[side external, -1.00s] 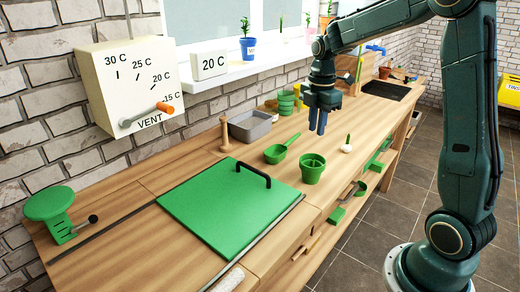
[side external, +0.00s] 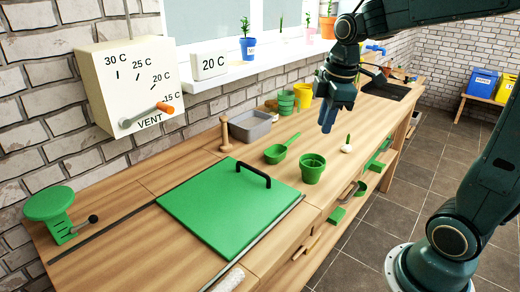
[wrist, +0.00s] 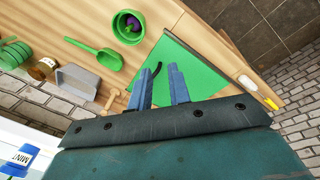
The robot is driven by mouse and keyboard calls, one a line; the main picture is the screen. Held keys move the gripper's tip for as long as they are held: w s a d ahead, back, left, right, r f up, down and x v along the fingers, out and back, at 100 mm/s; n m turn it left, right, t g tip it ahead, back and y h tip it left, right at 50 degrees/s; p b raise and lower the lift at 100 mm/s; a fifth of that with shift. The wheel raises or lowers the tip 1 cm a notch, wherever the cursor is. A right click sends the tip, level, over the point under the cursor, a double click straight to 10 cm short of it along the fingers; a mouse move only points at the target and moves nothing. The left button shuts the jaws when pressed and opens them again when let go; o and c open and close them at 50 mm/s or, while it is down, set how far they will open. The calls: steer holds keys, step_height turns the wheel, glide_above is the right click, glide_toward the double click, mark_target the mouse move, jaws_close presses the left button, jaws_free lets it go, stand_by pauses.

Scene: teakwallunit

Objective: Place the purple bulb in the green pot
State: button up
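The green pot (side external: 312,169) stands upright on the wooden bench, right of the green board. The wrist view shows the green pot (wrist: 116,26) from above, with the purple bulb (wrist: 133,24) inside it. In the side view the bulb's body is hidden by the pot wall; a bit of green shows at the mouth. My gripper (side external: 327,117) is above the bench, behind the pot and apart from it. In the wrist view my gripper (wrist: 159,90) has its two blue fingers apart, with nothing held between them.
A white bulb with a green shoot (side external: 347,147) stands right of the pot. A green scoop (side external: 277,153) lies left of it. A grey tray (side external: 250,126), green pots (side external: 286,102) and a yellow pot (side external: 303,96) stand farther back. The green board (side external: 225,215) has a black handle.

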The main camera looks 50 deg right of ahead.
steer(key=s+a+m+t, duration=0.3)
steer(key=s+a+m, duration=0.5)
steer(key=s, duration=0.5)
steer(key=shift+s+a+r+m+t+y, duration=0.15)
steer(key=shift+s+r+m+t+y, duration=0.15)
steer(key=shift+r+m, duration=0.25)
steer(key=shift+o, duration=0.4)
steer(key=shift+w+f, duration=0.1)
